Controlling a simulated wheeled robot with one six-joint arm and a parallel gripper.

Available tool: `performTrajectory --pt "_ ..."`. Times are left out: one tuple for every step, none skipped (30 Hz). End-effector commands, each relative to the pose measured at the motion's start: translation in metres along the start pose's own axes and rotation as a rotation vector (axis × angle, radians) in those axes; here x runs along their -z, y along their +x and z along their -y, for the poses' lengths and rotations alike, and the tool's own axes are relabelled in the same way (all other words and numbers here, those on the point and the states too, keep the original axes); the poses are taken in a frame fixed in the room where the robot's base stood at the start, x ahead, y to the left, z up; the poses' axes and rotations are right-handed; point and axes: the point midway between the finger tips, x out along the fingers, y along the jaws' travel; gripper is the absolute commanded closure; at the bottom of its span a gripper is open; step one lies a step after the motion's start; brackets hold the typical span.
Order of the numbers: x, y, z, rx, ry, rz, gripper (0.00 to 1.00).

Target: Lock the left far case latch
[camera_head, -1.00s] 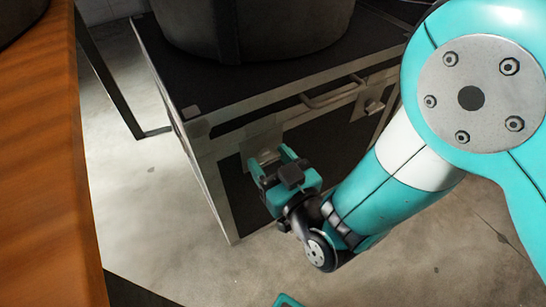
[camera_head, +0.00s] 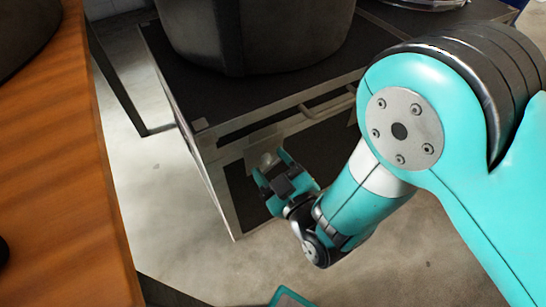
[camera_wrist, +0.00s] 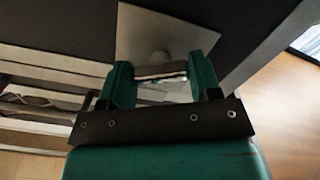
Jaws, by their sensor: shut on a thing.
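The case (camera_head: 243,202) is a black box with pale metal edges, standing low ahead of me. A small metal latch (camera_head: 264,159) sits on a pale plate on its front, near the left corner. My gripper (camera_head: 271,173) is at this latch. In the wrist view, the fingers of my gripper (camera_wrist: 162,82) are on both sides of the latch's metal piece (camera_wrist: 160,71), shut on it. A rounded pale part of the latch shows just beyond the fingertips, against the plate (camera_wrist: 185,35). My fingers hide part of the latch, so its exact setting is unclear.
A large dark drum (camera_head: 255,35) stands on the case. A bar handle (camera_head: 325,106) runs along the case front, right of the latch. A wooden bench top (camera_head: 60,160) fills the left side. Concrete floor (camera_head: 170,205) is clear between bench and case.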

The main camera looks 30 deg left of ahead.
Motion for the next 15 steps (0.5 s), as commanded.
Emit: performTrajectory --pt "0.0042 -0.0011 -0.0001 0.004 -0.043 0.001 0.66" --pt "0.0042 -0.0011 -0.0001 0.004 -0.072 0.001 0.66" --pt "0.0040 -0.0011 0.0001 0.004 -0.110 0.001 0.66" --pt "0.0039 -0.0011 0.0002 0.004 -0.139 0.001 0.66" --pt "0.0039 -0.0010 0.0002 0.004 -0.167 0.000 0.66" --pt "0.0039 -0.0010 0.0002 0.005 -0.205 0.000 0.66" --pt "0.0037 -0.0012 0.0004 0.005 -0.234 0.001 0.66" --pt "0.0035 -0.0013 0.0005 0.005 -0.262 0.001 0.66" --pt "0.0036 -0.0011 0.0005 0.005 -0.300 0.000 0.66" --pt "0.0037 -0.0010 0.0004 0.005 -0.328 0.000 0.66" --pt "0.0036 -0.0010 0.0005 0.005 -0.357 0.000 0.66" --pt "0.0034 -0.0011 0.0007 0.005 -0.395 0.000 0.66" --pt "0.0033 -0.0012 0.0007 0.005 -0.423 0.000 0.66" --pt "0.0033 -0.0012 0.0007 0.005 -0.452 0.000 0.66" --pt "0.0035 -0.0011 0.0007 0.004 -0.489 -0.001 0.66"
